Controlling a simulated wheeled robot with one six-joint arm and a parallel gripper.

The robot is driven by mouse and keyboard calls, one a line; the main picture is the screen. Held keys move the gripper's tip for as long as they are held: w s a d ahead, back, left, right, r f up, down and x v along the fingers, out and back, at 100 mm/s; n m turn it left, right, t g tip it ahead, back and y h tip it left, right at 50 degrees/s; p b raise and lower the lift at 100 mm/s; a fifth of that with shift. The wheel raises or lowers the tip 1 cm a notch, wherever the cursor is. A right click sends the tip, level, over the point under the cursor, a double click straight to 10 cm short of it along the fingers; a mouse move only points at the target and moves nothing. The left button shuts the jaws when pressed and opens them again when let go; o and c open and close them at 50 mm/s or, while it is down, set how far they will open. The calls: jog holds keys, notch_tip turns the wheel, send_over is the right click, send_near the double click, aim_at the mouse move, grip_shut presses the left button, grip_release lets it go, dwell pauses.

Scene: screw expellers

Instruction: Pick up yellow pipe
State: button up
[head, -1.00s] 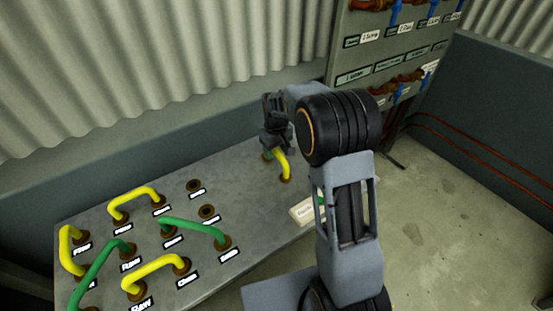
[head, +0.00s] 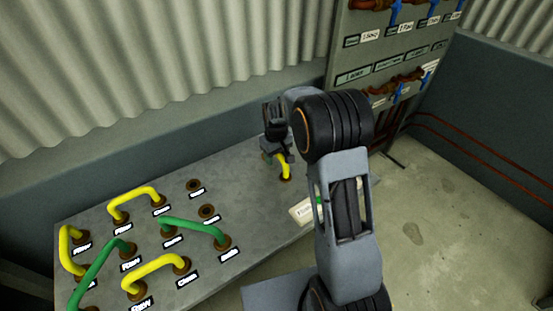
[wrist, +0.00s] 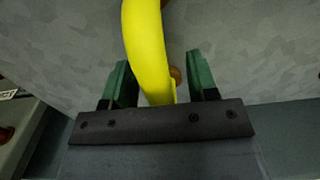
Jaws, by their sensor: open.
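A yellow pipe (head: 285,169) stands at the far right end of the grey table, apart from the other pipes. My gripper (head: 275,155) is right at it, and hides part of the pipe in the head view. In the wrist view the yellow pipe (wrist: 148,50) runs down between the two green fingers of my gripper (wrist: 162,80). The fingers are open, one on each side of the pipe, with a gap visible on both sides. The pipe's lower end is hidden behind the dark gripper bar.
Other yellow and green pipes, such as a green one (head: 192,228), stand in labelled sockets on the left of the table (head: 245,205). Two sockets (head: 207,211) are empty. A pale labelled block (head: 303,211) lies near the front edge. A wall (head: 130,157) runs behind.

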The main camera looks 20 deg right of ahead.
jog(key=shift+f, duration=0.15)
grip_shut()
dwell(0.6)
